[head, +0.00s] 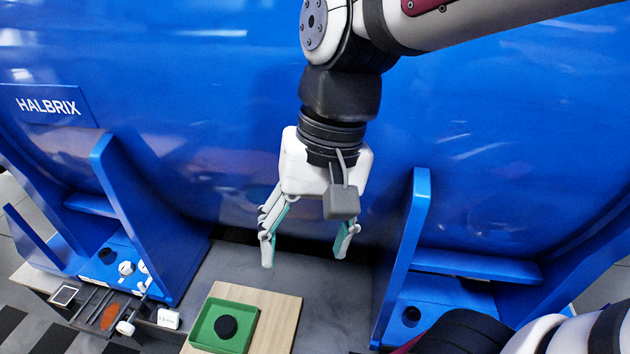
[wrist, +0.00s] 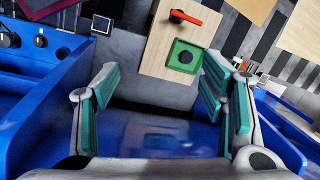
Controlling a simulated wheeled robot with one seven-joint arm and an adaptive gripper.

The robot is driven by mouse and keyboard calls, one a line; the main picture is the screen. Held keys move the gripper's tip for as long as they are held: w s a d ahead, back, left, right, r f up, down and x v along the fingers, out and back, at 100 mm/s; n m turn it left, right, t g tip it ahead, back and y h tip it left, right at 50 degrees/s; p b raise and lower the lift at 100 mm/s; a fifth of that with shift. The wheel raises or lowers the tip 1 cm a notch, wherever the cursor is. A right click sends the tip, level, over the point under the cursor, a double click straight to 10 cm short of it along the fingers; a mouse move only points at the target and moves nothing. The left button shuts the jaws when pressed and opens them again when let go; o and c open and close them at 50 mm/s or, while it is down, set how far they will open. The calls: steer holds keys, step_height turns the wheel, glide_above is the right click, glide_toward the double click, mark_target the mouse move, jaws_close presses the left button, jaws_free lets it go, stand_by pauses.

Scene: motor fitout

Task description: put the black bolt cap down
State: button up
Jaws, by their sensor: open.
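A round black cap (head: 226,327) lies inside a small green square tray (head: 252,325). The tray rests on a light wooden board (head: 282,309); in the wrist view the cap (wrist: 186,57) sits near the middle of the tray (wrist: 170,62). My gripper (head: 304,256) is open, with its teal-padded fingers wide apart and nothing between them. It hangs above and behind the board in the head view, clear of the cap and tray. In the wrist view the gripper (wrist: 160,82) frames an empty gap, with the tray beyond the fingertips.
A large blue motor housing (head: 240,120) fills the back, with blue supports on both sides. Dark round pieces sit on the left foot (head: 107,256) and right foot (head: 411,316). A red-handled tool (wrist: 185,17) lies on the board. A rack with small items (head: 100,308) stands at lower left.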

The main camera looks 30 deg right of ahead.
steer(key=s+d+r+n+h, duration=0.1)
steer(key=s+d+n+h, duration=0.1)
steer(key=s+d, duration=0.4)
steer(key=s+n, duration=0.1)
steer(key=s, duration=0.3)
steer(key=shift+n+t, duration=0.3)
steer(key=shift+t, duration=0.1)
steer(key=shift+d+r, duration=0.1)
steer(key=shift+r, duration=0.05)
